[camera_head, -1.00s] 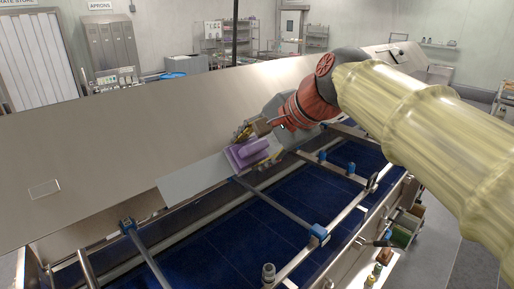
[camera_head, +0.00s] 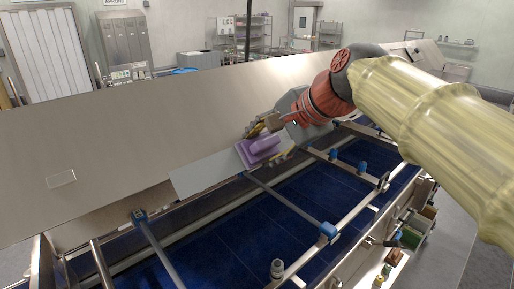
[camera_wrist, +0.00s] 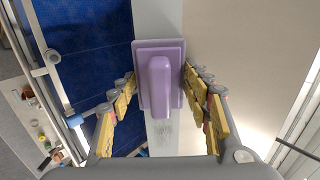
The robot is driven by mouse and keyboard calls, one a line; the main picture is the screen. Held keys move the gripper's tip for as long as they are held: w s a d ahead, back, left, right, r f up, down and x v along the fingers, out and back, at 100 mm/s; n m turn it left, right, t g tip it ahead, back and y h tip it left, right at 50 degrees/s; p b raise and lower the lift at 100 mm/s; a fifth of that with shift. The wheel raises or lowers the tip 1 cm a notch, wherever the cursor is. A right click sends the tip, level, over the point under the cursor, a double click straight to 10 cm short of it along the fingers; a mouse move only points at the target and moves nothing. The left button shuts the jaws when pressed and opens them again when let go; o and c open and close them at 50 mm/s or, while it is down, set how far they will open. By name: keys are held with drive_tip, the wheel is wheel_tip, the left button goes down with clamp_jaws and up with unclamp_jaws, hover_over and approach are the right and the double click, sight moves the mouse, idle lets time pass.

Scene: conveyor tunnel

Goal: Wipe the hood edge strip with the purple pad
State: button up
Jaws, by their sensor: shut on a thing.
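The purple pad (camera_head: 262,148) has a raised block handle and a flat base. It lies against the pale grey hood edge strip (camera_head: 205,176), which runs along the lower edge of the sloping metal hood. My gripper (camera_head: 267,144) is shut on the pad, with yellow-padded fingers on either side of it. In the wrist view the pad (camera_wrist: 160,80) sits across the strip (camera_wrist: 158,18) between my fingers (camera_wrist: 164,92). Faint dark specks show on the strip below the pad in that view. The pad's underside is hidden, so firm contact is hard to tell.
The broad hood (camera_head: 120,140) slopes up behind the strip. A blue conveyor belt (camera_head: 230,235) runs below, crossed by metal rails with blue clamps (camera_head: 328,231). Small items stand on a side shelf (camera_head: 392,262) at the right.

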drive_tip(key=w+d+p, duration=0.2)
drive_tip(key=w+d, duration=0.6)
drive_tip(key=d, duration=0.3)
drive_tip(key=shift+w+d, duration=0.3)
drive_tip(key=shift+d, duration=0.1)
idle(1.2)
drive_tip(key=shift+r+p, duration=0.1)
drive_tip(key=shift+p, duration=0.2)
drive_tip(key=shift+p+v, duration=0.9)
drive_tip(key=shift+v, duration=2.05)
drive_tip(key=shift+s, duration=0.1)
drive_tip(key=p+v, duration=0.1)
drive_tip(key=v, duration=0.2)
